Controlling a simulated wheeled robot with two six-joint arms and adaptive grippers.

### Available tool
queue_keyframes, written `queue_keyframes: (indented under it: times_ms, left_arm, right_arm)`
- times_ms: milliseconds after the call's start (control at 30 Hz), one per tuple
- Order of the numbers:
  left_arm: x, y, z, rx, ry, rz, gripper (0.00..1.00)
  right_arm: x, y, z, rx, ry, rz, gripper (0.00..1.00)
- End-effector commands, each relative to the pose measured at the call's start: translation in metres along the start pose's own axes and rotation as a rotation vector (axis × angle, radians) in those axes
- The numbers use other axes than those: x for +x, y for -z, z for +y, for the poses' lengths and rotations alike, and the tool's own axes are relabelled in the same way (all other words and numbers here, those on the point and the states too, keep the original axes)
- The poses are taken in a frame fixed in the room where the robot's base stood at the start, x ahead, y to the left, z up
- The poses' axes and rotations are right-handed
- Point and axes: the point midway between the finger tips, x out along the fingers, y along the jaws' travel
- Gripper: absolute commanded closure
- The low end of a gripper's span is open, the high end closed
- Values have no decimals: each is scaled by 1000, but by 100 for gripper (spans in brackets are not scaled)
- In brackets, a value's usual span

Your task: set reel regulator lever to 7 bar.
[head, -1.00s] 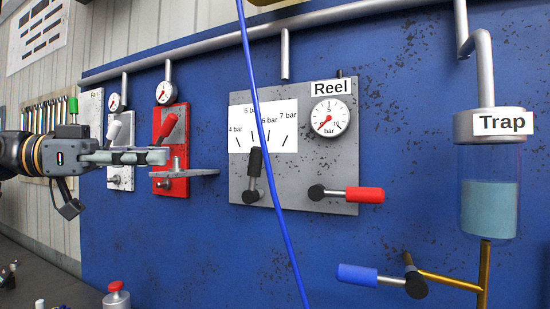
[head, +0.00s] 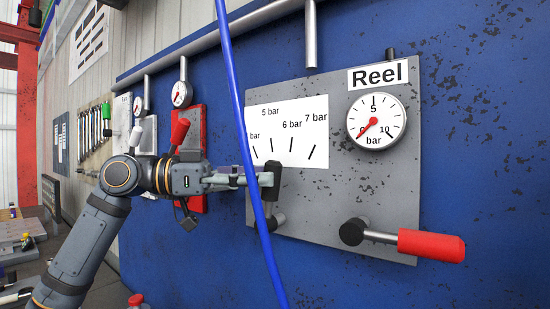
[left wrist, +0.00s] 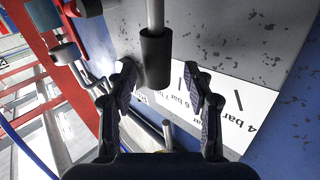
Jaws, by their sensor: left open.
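The reel regulator lever (head: 272,180) has a black grip and stands nearly upright on the grey Reel panel (head: 335,222), its tip below the second scale mark, near 5 bar. The white scale (head: 317,148) has its 7 bar mark to the right. The Reel gauge (head: 376,121) needle points low left, near 0. My left gripper (head: 264,179) is open at the lever's grip. In the left wrist view the grip (left wrist: 155,60) lies between the spread fingertips (left wrist: 160,80), closer to the left finger; contact cannot be told. My right gripper is not in view.
A blue hose (head: 238,110) hangs in front of the panel and crosses before my left gripper. A red-handled valve (head: 430,245) sticks out at lower right. A red panel with a red lever (head: 180,131) is behind my left wrist.

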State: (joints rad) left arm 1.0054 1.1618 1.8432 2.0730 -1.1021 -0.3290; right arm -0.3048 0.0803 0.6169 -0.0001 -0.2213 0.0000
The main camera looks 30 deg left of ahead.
Motion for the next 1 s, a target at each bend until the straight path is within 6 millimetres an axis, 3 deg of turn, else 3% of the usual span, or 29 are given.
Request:
queue_keyframes:
  times_ms: [33,167,533,900,1000]
  left_arm:
    - [10,7,0,-2,-5,0,48]
    - [27,5,0,-1,-3,0,48]
    - [34,0,0,1,0,1,48]
    - [34,0,0,1,0,1,98]
    - [34,0,0,1,0,1,100]
  right_arm:
    - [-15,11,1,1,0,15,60]
    - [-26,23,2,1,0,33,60]
    - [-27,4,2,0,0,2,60]
    - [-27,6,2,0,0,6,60]
    - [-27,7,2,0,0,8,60]
